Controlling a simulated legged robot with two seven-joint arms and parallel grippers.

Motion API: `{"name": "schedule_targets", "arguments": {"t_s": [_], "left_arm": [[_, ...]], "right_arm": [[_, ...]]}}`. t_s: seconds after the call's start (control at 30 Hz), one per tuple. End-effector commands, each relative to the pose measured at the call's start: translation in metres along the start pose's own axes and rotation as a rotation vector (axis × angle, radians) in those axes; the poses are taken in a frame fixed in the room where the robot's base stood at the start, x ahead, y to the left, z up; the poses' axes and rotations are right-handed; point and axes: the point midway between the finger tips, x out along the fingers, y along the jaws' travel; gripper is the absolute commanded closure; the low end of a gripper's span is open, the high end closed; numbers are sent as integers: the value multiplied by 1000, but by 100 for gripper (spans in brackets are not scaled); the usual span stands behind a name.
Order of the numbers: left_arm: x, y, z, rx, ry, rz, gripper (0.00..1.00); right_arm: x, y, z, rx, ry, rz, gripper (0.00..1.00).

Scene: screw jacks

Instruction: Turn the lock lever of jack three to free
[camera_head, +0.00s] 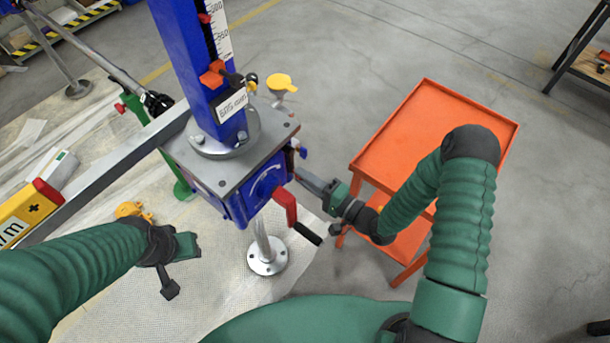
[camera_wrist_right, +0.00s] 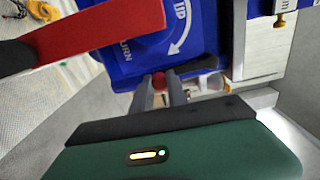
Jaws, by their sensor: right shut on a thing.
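The screw jack has a blue column (camera_head: 190,60) on a grey plate and a blue gearbox (camera_head: 240,200). A red crank (camera_head: 287,205) with a black grip sticks out of the gearbox; its red arm (camera_wrist_right: 80,40) crosses the right wrist view at upper left. My right gripper (camera_head: 303,176) reaches the gearbox's right side from the right. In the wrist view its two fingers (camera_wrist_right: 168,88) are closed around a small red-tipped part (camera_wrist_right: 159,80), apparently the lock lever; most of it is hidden. My left gripper (camera_head: 178,268) is low at left, away from the jack; its jaw opening is unclear.
An orange trolley (camera_head: 430,120) stands right of the jack, close to my right arm. A long grey beam (camera_head: 110,160) with a yellow level (camera_head: 25,215) lies left. A yellow-topped part (camera_head: 282,82) is behind the plate.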

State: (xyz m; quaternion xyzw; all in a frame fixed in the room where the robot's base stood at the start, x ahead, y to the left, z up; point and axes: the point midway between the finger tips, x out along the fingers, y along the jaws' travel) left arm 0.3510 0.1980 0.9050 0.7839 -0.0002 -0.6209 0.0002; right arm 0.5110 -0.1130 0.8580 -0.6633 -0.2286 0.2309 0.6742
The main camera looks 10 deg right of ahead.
Motion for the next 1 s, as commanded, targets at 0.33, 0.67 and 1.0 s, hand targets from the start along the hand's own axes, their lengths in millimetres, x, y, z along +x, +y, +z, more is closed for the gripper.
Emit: {"name": "schedule_targets", "arguments": {"t_s": [0.33,0.67,1.0], "left_arm": [[1,0,0,0,0,0,64],[0,0,0,0,0,0,64],[2,0,0,0,0,0,64]], "right_arm": [[-1,4,0,2,0,11,67],[-1,2,0,-1,0,4,59],[-26,2,-1,0,3,6,59]]}}
